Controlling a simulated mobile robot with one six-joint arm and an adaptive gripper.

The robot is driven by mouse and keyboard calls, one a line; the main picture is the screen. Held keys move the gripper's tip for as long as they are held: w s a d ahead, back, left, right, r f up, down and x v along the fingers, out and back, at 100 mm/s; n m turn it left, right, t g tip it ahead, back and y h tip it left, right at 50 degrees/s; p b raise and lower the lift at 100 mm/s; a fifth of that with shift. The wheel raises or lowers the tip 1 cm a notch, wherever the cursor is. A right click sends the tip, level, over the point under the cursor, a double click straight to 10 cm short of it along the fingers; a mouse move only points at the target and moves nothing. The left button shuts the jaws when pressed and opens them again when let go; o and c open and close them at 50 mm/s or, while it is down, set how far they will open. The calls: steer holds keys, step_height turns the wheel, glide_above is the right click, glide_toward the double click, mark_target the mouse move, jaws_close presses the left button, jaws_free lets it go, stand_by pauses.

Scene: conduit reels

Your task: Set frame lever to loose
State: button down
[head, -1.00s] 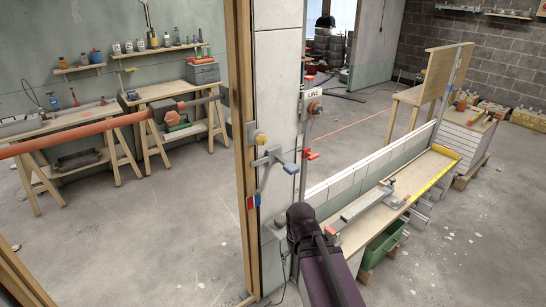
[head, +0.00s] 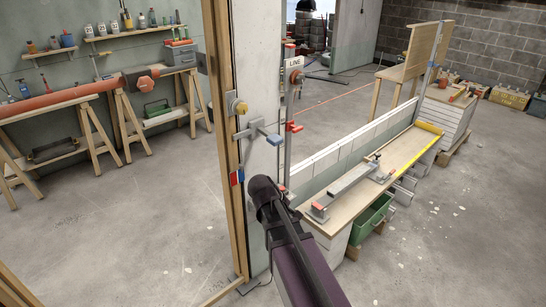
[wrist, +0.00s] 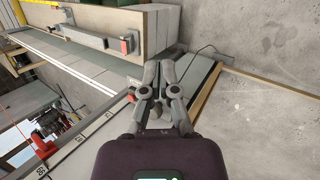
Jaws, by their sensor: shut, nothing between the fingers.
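A wooden door frame and pale wall end (head: 258,90) stand mid-picture in the head view. On the frame is a yellow knob (head: 239,107). Below it is a grey bracket with a blue-ended handle (head: 273,139), pointing right. A thin grey bar runs down from the bracket to a red, white and blue piece (head: 237,178). I cannot tell which part is the frame lever or read a setting. My gripper shows in the wrist view (wrist: 158,68), fingers together and empty, apart from these parts. In the head view my arm hides its fingers.
A post marked LINE right of the wall end carries a red knob (head: 296,77) and a red lever (head: 294,127). A long bench (head: 405,160) holds a grey metal tool (head: 345,187), with a green crate (head: 371,217) below.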

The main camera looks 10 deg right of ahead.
mark_target(269, 136)
steer(key=w+n+t+h+b, duration=0.3)
steer(key=w+n+h+b, duration=0.35)
steer(key=w, duration=0.35)
steer(key=w+a+r+n+t+h+b, duration=0.4)
steer(key=w+a+n+t+h+b, duration=0.1)
steer(key=w+a+n+b, duration=0.3)
steer(key=shift+w+a+r+n+h, duration=0.35)
steer(key=shift+w+a+n, duration=0.25)
steer(key=shift+w+n, duration=0.2)
steer(key=shift+w+d, duration=0.15)
steer(key=w+d+r+p, duration=0.4)
steer(key=d+r+p, duration=0.2)
steer(key=d, duration=0.2)
steer(key=shift+d, duration=0.2)
steer(key=shift+r, duration=0.1)
steer(key=shift+d, duration=0.1)
